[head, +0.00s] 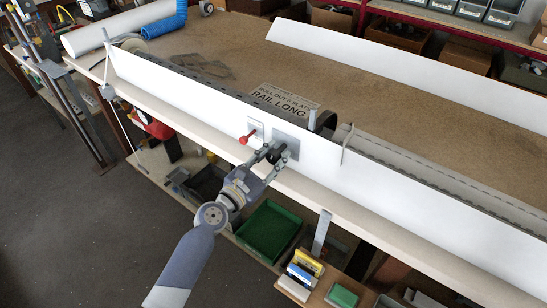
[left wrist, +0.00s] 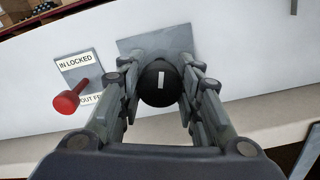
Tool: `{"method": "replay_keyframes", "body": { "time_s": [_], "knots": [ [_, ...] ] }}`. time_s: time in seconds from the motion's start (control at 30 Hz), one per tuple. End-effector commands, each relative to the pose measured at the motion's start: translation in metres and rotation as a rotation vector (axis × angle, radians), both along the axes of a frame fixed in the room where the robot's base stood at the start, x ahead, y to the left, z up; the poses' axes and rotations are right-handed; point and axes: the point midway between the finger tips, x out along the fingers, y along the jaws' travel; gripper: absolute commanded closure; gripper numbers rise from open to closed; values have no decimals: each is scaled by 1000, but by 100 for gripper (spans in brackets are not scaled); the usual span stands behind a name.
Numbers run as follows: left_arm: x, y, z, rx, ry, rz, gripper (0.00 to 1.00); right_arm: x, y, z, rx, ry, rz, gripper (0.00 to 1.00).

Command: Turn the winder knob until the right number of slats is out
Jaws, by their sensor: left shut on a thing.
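The black winder knob (left wrist: 158,84) sits on a grey plate (left wrist: 168,45) on the white front panel (head: 215,105). Its white mark stands nearly upright in the left wrist view. My left gripper (head: 277,155) is shut on the knob, one finger on each side. A red lever (left wrist: 72,97) sticks out left of the knob, by a label reading "IN LOCKED" above and a partly hidden "OUT" line below. Behind the panel a sign (head: 285,102) reads "ROLL OUT", a number of slats too small to be sure of, and "RAIL LONG". A dark curved piece (head: 325,122) shows beside it.
A long slotted rail (head: 440,178) runs behind the panel along the brown bench top (head: 235,45). A thin upright stop (head: 346,143) stands at the panel. Below are a green tray (head: 268,231) and small boxes (head: 302,272).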

Motion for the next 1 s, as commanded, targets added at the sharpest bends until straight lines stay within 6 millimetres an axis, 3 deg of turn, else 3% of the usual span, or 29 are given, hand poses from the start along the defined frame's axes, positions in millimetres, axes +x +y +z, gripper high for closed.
{"method": "replay_keyframes", "body": {
  "time_s": [1.0],
  "knots": [
    [0,0,-2,786,-569,-1,92,-1,2,-25,3,1,-1,39]
  ]
}}
